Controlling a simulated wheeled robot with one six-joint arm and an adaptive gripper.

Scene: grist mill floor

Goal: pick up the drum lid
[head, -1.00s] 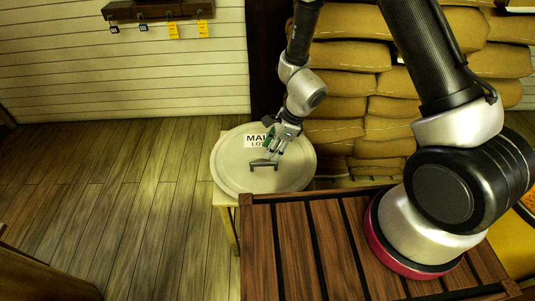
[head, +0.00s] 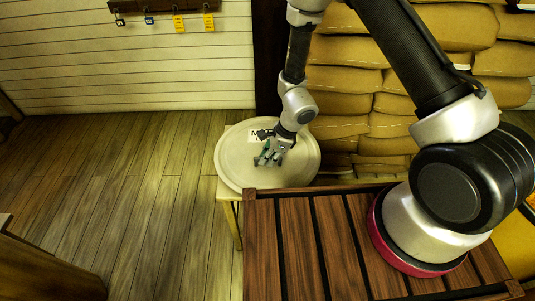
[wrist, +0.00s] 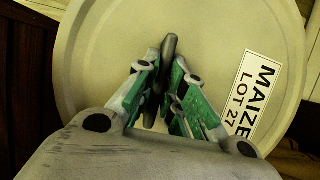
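The drum lid (head: 236,163) is a pale round disc with a raised rim and a label reading MAIZE LOT 27. It lies flat on a light wooden stand at the centre of the head view and fills much of the wrist view (wrist: 100,40). Its dark bar handle (wrist: 169,48) stands between the fingers of my gripper (wrist: 165,75). The green-padded fingers are drawn in close on both sides of the handle. In the head view my gripper (head: 268,158) is low over the middle of the lid and hides most of the handle.
A slatted wooden crate top (head: 295,240) stands close in front of the lid, at the right. Stacked tan sacks (head: 345,90) rise behind and right. A rail with tags (head: 180,5) hangs on the white wall. The plank floor (head: 110,190) at left is clear.

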